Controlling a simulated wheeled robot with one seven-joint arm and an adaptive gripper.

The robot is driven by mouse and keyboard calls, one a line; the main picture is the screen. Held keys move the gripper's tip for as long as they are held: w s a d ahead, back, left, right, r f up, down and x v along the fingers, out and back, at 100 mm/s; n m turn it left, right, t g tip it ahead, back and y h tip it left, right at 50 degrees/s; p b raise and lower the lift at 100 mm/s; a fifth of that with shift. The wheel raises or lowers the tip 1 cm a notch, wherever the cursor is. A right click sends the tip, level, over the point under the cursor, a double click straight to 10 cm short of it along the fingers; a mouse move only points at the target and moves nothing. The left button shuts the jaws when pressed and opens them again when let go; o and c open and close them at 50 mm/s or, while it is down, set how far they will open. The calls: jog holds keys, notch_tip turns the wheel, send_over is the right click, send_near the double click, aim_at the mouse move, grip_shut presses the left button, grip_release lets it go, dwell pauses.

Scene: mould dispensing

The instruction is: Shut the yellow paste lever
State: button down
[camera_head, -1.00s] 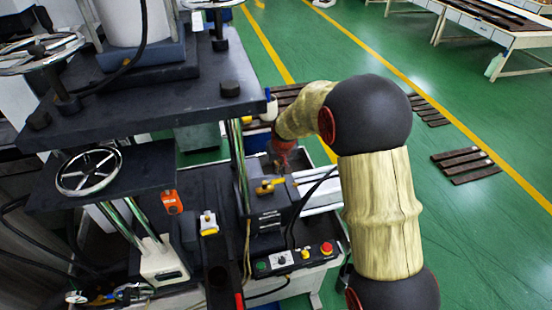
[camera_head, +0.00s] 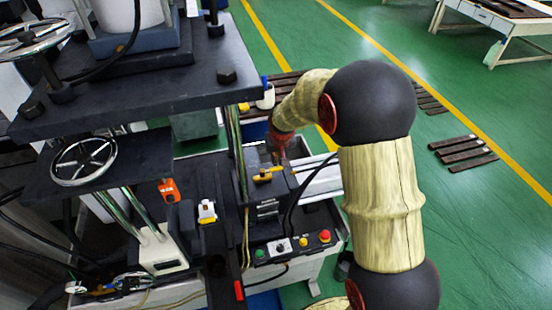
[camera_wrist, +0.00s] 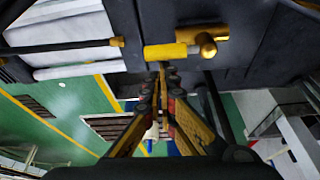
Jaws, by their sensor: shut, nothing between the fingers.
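The yellow paste lever (camera_head: 268,174) sits on top of a dark block on the machine, lying roughly sideways. In the wrist view the yellow lever (camera_wrist: 166,52) lies across the picture, with its brass pivot (camera_wrist: 208,45) at its right end. My gripper (camera_wrist: 162,68) is shut and empty, with its fingertips right at the lower edge of the lever near its middle. I cannot tell whether they touch it. In the head view my gripper (camera_head: 277,154) points down just behind the lever, partly hidden by my arm.
A control box (camera_head: 290,246) with a red button stands in front of the dark block. A black cable arches beside the block. A press plate (camera_head: 140,95) overhangs to the left on steel columns. A handwheel (camera_head: 84,162) is farther left.

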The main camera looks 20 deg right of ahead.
jog(key=shift+s+d+m+b, duration=0.1)
jog(key=shift+s+m+b, duration=0.25)
jog(key=shift+m+b, duration=0.35)
jog(key=s+m+b, duration=0.1)
jog(key=b, duration=0.1)
jog(key=m+h+b, duration=0.1)
jog(key=m+b, duration=0.1)
jog(key=b, duration=0.1)
jog(key=shift+s+d+f+h+b, duration=0.1)
jog(key=shift+s+f+h+b, duration=0.2)
jog(key=shift+s+b, duration=0.1)
jog(key=m+b, duration=0.1)
jog(key=s+m+g+b, duration=0.1)
jog(key=m+b, duration=0.1)
jog(key=s+m+h+b, duration=0.1)
jog(key=b, duration=0.1)
jog(key=shift+s+a+r+m, duration=0.1)
jog(key=shift+s+a+m, duration=0.15)
jog(key=shift+a+m, duration=0.05)
jog(key=shift+s+a+m+g+b, duration=0.2)
jog(key=shift+m+g+b, duration=0.1)
jog(key=shift+m+b, duration=0.2)
jog(key=shift+s+r, duration=0.1)
jog(key=shift+s, duration=0.1)
jog(key=shift+s+a+r+b, duration=0.1)
jog(key=shift+s+a+b, duration=0.65)
jog(key=shift+b, duration=0.35)
jog(key=shift+s, duration=0.1)
jog(key=shift+d+r, duration=0.1)
